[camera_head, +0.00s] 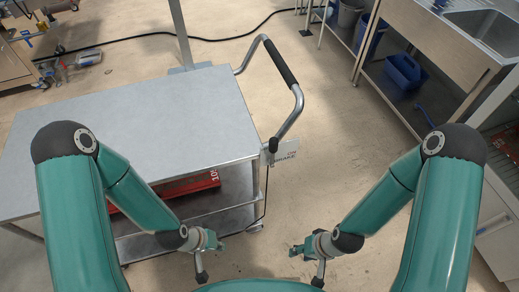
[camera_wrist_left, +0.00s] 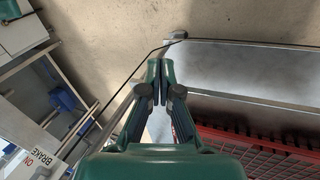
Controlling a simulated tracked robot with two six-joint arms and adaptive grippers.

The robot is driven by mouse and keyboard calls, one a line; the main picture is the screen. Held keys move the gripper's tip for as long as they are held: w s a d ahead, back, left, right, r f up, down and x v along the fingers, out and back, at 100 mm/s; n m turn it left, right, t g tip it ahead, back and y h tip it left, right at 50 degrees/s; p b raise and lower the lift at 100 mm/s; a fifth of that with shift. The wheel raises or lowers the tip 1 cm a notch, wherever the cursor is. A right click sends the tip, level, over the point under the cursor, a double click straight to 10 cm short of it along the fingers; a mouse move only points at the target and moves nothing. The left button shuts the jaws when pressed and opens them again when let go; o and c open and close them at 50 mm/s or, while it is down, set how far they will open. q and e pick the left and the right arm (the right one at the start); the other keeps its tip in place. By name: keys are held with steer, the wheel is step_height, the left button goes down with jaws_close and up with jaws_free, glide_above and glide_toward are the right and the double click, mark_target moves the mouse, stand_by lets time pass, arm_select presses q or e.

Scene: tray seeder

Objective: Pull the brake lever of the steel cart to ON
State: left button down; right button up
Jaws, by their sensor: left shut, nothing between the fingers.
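The steel cart (camera_head: 130,120) stands at the left in the head view, with a grey top and a lower shelf. Its brake lever (camera_head: 273,146), with a black knob, is at the cart's right side beside the white BRAKE plate (camera_head: 287,156) with red lettering. The plate also shows at the lower left of the left wrist view (camera_wrist_left: 42,160); I cannot make out the lever there. My left gripper (camera_head: 221,244) is low beside the cart's near right corner, apart from the lever, shut and empty. My right gripper (camera_head: 294,250) is over bare floor; its opening is too small to judge.
The cart's push handle (camera_head: 281,62) curves out at its right end. A red crate (camera_head: 190,186) lies on the lower shelf. A sink bench (camera_head: 455,40) with a blue caddy (camera_head: 405,72) below stands at the right. The floor (camera_head: 335,130) between cart and bench is clear.

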arm_select(q)
steer(key=w+r+m+t+h+b, duration=0.1)
steer(key=w+r+m+t, duration=0.15)
steer(key=w, duration=0.45)
steer(key=m+t+h+b, duration=0.4)
steer(key=m+h+b, duration=0.4)
steer(key=m+h, duration=0.35)
glide_toward(273, 153)
steer(key=s+a+r, duration=0.2)
steer(key=s+a, duration=0.1)
steer(key=a, duration=0.4)
steer(key=shift+w+y, duration=0.2)
steer(key=shift+y, duration=0.15)
steer(key=p+x, duration=0.2)
steer(key=x, duration=1.2)
steer(key=shift+r, duration=0.1)
